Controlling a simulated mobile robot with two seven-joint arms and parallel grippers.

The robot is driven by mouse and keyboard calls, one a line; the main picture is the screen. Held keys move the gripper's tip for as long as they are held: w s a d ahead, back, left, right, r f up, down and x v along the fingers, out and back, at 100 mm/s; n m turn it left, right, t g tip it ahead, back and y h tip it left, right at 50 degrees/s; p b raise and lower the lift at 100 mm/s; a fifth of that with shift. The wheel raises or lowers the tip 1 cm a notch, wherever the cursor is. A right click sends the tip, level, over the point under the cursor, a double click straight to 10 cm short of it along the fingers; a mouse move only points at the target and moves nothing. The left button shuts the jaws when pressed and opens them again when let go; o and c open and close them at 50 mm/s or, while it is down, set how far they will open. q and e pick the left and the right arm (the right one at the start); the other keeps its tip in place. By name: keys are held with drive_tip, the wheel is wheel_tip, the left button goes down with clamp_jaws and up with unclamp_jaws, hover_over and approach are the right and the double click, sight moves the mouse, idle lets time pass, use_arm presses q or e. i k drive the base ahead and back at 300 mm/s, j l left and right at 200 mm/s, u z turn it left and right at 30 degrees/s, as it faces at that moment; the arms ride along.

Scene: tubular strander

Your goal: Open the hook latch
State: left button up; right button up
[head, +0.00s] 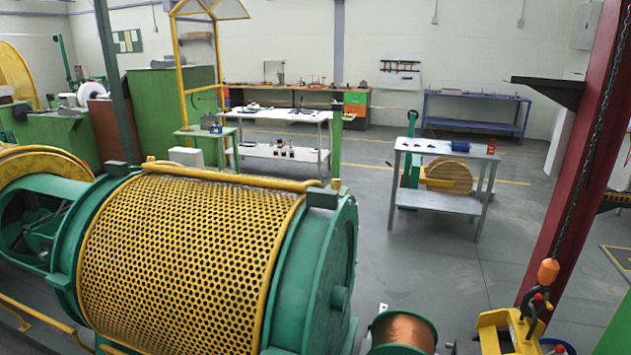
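A dark hook (534,303) hangs below an orange block (548,272) on a chain (588,160) at the lower right. Small red parts show on the hook, but the latch is too small to make out as open or closed. The hook is right at a yellow lifting piece (496,333), overlapping it in the picture; I cannot tell whether they touch. I cannot make out either of my grippers in the head view.
A green machine with a yellow perforated guard (190,245) fills the lower left. A copper wire spool (403,333) stands left of the yellow piece. A dark red column (575,170) rises behind the hook. Grey floor (440,260) is clear before a grey table (440,148).

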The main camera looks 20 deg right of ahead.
sight(549, 306)
drive_tip(key=l, duration=0.55)
drive_tip(key=k+l+z, duration=0.1)
drive_tip(key=l, duration=0.4)
drive_tip(key=i+l, duration=0.1)
drive_tip(key=l, duration=0.5)
drive_tip(key=i+l, duration=0.15)
drive_tip(key=l, duration=0.15)
drive_tip(key=z, duration=0.05)
